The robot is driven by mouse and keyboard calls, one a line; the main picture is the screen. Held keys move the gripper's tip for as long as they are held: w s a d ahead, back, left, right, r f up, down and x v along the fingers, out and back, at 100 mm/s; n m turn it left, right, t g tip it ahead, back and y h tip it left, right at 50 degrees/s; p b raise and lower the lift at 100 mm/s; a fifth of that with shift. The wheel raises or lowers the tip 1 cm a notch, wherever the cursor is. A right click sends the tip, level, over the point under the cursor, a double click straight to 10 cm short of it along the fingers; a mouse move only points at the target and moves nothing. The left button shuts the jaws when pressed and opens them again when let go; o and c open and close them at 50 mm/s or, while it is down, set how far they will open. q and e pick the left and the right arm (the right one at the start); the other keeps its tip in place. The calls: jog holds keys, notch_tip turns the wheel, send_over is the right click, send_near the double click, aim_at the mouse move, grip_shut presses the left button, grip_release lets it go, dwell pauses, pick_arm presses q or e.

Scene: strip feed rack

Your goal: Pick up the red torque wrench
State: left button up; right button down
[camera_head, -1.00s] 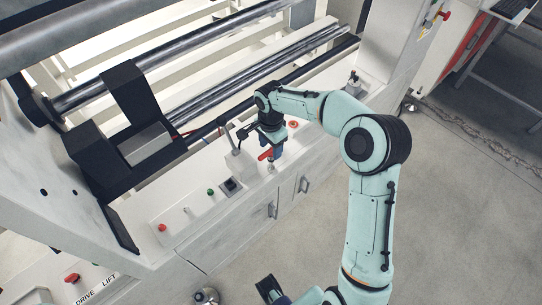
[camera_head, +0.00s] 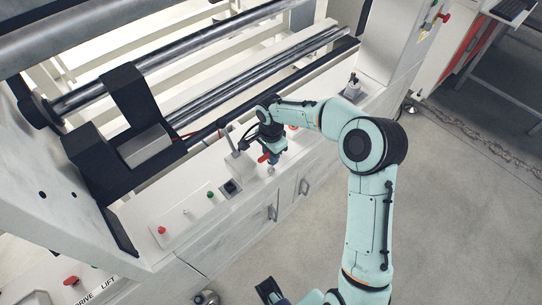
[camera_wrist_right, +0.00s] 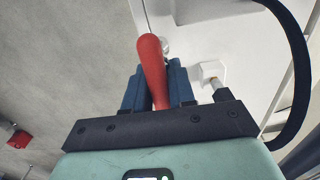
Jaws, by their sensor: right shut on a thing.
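The red torque wrench (camera_head: 264,157) shows as a short red handle at my right gripper, above the white ledge of the machine. In the right wrist view its red handle (camera_wrist_right: 151,62) sticks out between the blue fingers. My right gripper (camera_head: 274,156) is shut on it; the fingers also show in the right wrist view (camera_wrist_right: 157,88). The rest of the wrench is hidden by the fingers, and I cannot tell whether it touches the ledge.
A white post (camera_head: 238,162) stands on the ledge just left of the gripper. A panel with a red button (camera_head: 161,230) and a green button (camera_head: 210,194) lies further left. Metal rollers (camera_head: 240,85) run behind. Grey floor is open at the right.

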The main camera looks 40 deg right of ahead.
pick_arm(q)
jog(key=r+p, duration=0.1)
jog(key=w+r+p, duration=0.1)
jog(key=shift+r+p, duration=0.35)
jog(key=shift+r, duration=0.05)
pick_arm(e)
notch_tip(320, 180, up, 20)
jog(key=c, duration=1.6)
grip_release()
grip_shut()
pick_arm(q)
jog(key=r+p, duration=0.1)
jog(key=w+r+p, duration=0.1)
jog(key=r+p, duration=0.1)
jog(key=shift+w+r, duration=0.2)
jog(key=shift+r, duration=0.05)
pick_arm(e)
jog(key=w+a+f+n, duration=0.1)
jog(key=a+f+n, duration=0.2)
jog(key=a+n, duration=0.3)
jog(key=w+a+f+n, duration=0.1)
jog(key=a+f+n, duration=0.2)
jog(key=a, duration=1.1)
jog(key=w+a+f+n, duration=0.1)
jog(key=a+f+n, duration=0.3)
jog(key=a+n, duration=0.5)
jog(key=shift+a, duration=0.95)
jog(key=shift+f, duration=0.1)
